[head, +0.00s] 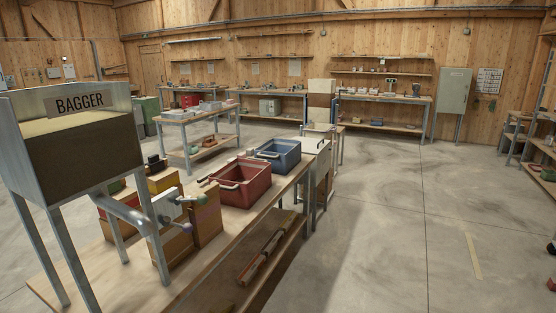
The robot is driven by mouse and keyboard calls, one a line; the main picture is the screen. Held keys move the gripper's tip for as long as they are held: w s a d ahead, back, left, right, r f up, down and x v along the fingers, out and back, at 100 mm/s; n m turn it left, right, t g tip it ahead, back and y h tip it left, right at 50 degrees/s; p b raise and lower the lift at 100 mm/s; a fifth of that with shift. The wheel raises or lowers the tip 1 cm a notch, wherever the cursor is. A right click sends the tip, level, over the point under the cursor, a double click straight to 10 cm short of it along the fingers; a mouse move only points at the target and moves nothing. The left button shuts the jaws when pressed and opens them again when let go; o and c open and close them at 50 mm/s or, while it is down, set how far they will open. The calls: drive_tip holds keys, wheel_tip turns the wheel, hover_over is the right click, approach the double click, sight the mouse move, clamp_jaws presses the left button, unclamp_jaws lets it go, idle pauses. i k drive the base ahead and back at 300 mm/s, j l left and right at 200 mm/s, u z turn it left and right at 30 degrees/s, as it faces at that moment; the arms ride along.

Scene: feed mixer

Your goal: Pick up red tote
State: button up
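The red tote (257,192) stands upright on the wooden workbench (236,222), left of the picture's middle. It is an open-topped box with a pale handle on its near end. It looks empty, but its floor is only partly visible. The blue tote (289,159) stands just beyond it on the same bench, apart from it. I cannot make out my gripper in this view.
A metal hopper labelled BAGGER (80,150) stands over the bench's near left end. Cardboard boxes (207,215) sit between it and the red tote. Long items lie on the lower shelf (262,262). The concrete floor (400,230) to the right is mostly clear.

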sight(242, 181)
drive_tip(key=i+z, duration=0.2)
drive_tip(key=i, duration=2)
drive_tip(key=i+l, duration=0.1)
drive_tip(key=i, duration=1.5)
drive_tip(key=i+j+u, duration=0.1)
drive_tip(key=i+u, duration=0.45)
drive_tip(key=u, duration=0.15)
drive_tip(key=i+u, duration=0.65)
